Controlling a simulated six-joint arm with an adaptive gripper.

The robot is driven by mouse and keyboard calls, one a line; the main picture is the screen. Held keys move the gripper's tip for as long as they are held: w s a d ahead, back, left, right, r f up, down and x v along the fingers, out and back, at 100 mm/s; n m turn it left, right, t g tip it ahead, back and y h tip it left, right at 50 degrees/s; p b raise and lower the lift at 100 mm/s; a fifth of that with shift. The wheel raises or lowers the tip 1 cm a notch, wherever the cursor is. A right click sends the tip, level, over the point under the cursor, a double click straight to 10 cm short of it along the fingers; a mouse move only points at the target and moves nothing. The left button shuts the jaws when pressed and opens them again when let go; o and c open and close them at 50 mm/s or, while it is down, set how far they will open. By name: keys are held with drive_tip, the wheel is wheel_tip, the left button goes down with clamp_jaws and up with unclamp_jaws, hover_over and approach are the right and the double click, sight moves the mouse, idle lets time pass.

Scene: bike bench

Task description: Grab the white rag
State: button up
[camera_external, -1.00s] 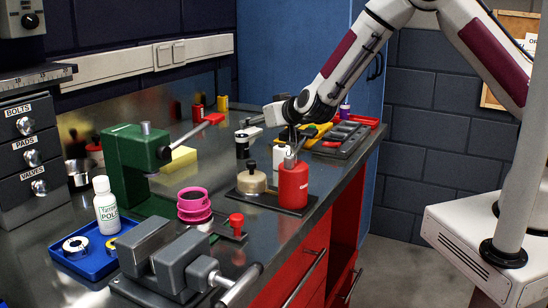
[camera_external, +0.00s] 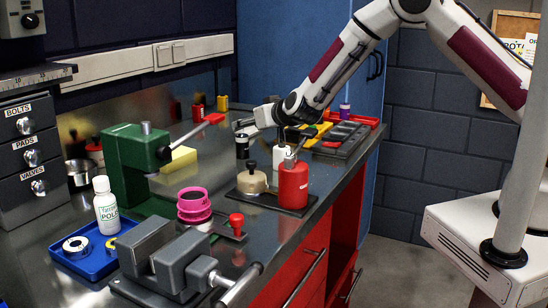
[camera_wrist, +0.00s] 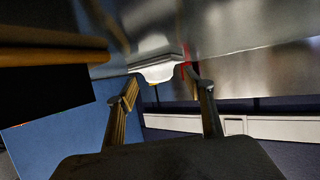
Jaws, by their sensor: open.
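In the wrist view a pale white patch (camera_wrist: 158,70), which looks like the white rag, lies on the shiny bench surface ahead, between and beyond my fingertips. My gripper (camera_wrist: 163,82) is open, with its two fingers apart and nothing between them. The rag cannot be made out clearly there, being hidden or too small near my gripper.
A black-capped white bottle (camera_external: 281,156), a red canister (camera_external: 293,184) and a beige tin (camera_external: 252,181) stand nearer the camera. A tool tray (camera_external: 342,139) lies to the right. A green press (camera_external: 136,165) and yellow sponge (camera_external: 182,159) are left.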

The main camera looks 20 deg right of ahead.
sight(251, 132)
drive_tip(key=c, duration=1)
drive_tip(key=shift+r, duration=0.15)
drive_tip(key=shift+r, duration=4.9)
